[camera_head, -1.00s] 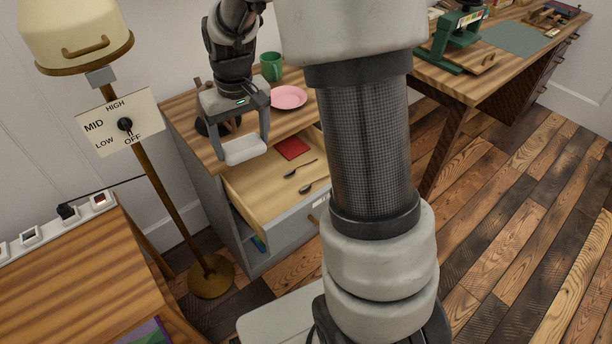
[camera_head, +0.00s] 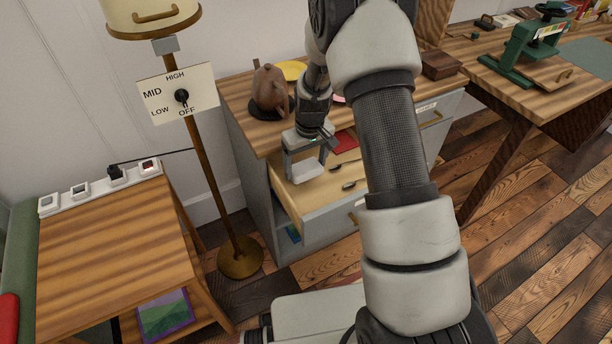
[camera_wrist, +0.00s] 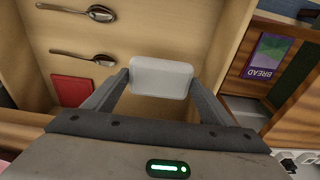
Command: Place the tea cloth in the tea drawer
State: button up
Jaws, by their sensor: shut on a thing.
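My gripper (camera_head: 304,168) is shut on a small white folded thing (camera_wrist: 160,77), which looks like the tea cloth. It spans between both fingertips, and in the head view the white cloth (camera_head: 306,170) hangs over the left part of an open drawer (camera_head: 297,201). The wrist view looks down into the drawer's pale wooden inside (camera_wrist: 150,25), with the cloth near the drawer's side wall. In the drawer lie two spoons (camera_wrist: 82,57) and a folded red cloth (camera_wrist: 72,90). The cloth's height above the drawer floor is hard to tell. The drawer's label is partly hidden by my arm.
A brown teapot (camera_head: 270,88) and a yellow plate (camera_head: 292,70) stand on the cabinet top (camera_head: 240,100) behind my gripper. A lamp post (camera_head: 213,190) stands left of the cabinet. The drawer's middle floor is clear.

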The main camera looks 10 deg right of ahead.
aim_at(306, 169)
jog(key=shift+f+b, duration=0.4)
jog(key=shift+f, duration=1.6)
jog(key=shift+f, duration=0.1)
jog(key=shift+f, duration=0.2)
jog(key=o, duration=1)
jog(key=shift+r, duration=0.1)
